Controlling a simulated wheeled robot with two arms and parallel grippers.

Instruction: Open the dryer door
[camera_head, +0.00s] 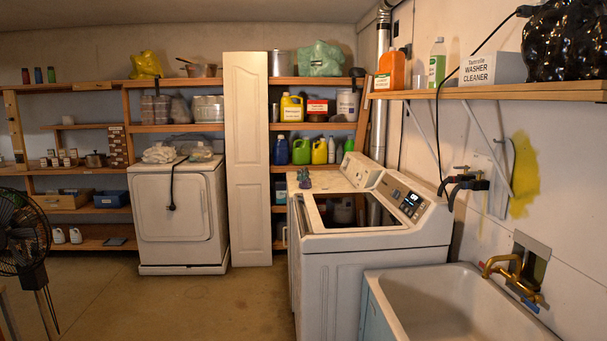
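A white front-door machine, which looks like the dryer (216,212), stands against the back shelves at left of centre. Its squarish front door (180,222) faces the room and looks shut. A dark cord or hose hangs down over the upper part of the door. No handle can be made out clearly at this distance. Neither of my grippers shows in the head view.
A white top-loading washer (330,270) stands at right, with a utility sink (400,322) in front of it. A white panel (248,160) stands just right of the dryer. A black fan (22,235) is at far left. The floor (200,305) before the dryer is clear.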

